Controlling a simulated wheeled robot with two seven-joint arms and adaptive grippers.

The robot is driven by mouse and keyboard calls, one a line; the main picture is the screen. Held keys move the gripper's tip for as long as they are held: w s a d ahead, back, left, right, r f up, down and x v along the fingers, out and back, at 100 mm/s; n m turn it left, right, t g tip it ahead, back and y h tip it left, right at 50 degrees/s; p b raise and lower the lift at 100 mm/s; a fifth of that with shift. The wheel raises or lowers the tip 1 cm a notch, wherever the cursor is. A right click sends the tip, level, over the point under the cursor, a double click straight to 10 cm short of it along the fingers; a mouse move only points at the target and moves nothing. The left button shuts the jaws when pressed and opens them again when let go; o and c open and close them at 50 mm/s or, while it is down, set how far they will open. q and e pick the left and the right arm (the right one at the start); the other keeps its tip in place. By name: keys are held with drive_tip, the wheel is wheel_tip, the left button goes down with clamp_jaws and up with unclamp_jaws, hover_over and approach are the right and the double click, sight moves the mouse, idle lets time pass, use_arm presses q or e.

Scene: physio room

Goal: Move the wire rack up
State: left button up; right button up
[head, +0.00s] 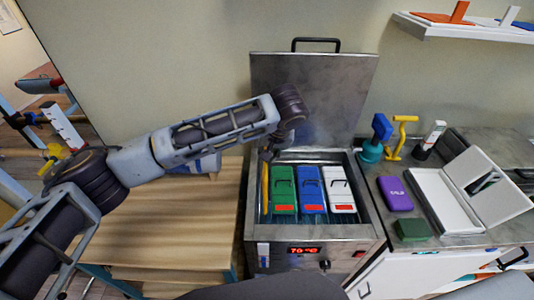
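An open metal heating tank (312,240) stands at the middle, with its lid raised behind it. Inside it are green (284,182), blue (312,182) and white (338,182) packs, side by side and upright. Thin bars of what looks like the wire rack (367,215) show beside and between the packs; most of it is hidden. My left arm reaches in from the left, and my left gripper (268,154) points down at the tank's back left corner. Its fingers are small, dark and partly hidden, so I cannot tell whether they touch the rack. My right gripper is not in view.
A yellow strip (265,187) stands along the tank's left inner wall. A wooden table (185,225) is at the left. The right counter holds a purple pack (395,193), a dark green block (411,229) and an open white case (440,200). A shelf (470,34) hangs above.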

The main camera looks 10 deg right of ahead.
use_arm(q)
drive_tip(key=a+v, duration=0.1)
drive_tip(key=v, duration=0.8)
drive_tip(key=shift+d+r, duration=0.15)
drive_tip(key=shift+d, duration=0.35)
